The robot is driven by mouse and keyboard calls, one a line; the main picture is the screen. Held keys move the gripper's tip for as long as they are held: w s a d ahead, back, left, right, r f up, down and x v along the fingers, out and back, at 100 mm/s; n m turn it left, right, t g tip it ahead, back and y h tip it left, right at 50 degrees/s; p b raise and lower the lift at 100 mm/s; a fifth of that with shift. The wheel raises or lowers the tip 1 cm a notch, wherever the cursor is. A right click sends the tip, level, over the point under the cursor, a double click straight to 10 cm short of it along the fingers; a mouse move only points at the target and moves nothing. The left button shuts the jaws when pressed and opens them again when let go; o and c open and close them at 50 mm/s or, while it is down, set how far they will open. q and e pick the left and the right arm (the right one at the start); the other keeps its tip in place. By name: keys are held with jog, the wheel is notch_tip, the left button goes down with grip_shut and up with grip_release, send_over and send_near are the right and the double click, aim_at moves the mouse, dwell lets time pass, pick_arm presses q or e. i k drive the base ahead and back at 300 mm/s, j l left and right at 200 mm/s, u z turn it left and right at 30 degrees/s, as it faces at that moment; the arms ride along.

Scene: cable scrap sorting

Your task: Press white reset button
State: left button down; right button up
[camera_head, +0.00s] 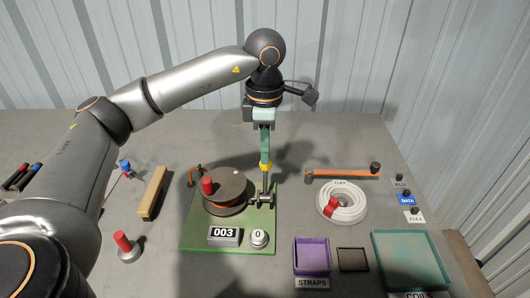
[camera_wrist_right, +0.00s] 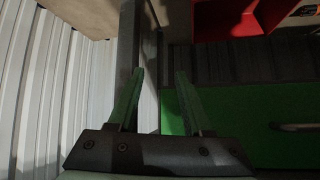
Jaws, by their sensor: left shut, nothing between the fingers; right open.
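The white reset button (camera_head: 258,238), marked 0, sits at the front right of a green base plate (camera_head: 199,243). Beside it on the left is a counter display (camera_head: 224,236) reading 003. My left gripper (camera_head: 265,158) points down over the back right of the plate, shut with nothing held. Its tips are behind the button in the picture and apart from it, by a yellow piece on top of a metal post (camera_head: 264,184). My right gripper (camera_wrist_right: 158,72) shows open and empty in the right wrist view; the button is not in that view.
A dark reel (camera_head: 232,190) with a red knob stands on the plate. A white cable coil (camera_head: 343,206), an orange-handled tool (camera_head: 341,174), a purple tray (camera_head: 312,241) and a teal tray (camera_head: 376,248) lie to the right. A wooden block (camera_head: 152,193) lies left.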

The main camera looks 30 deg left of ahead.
aim_at(257, 235)
jog(key=k, duration=1)
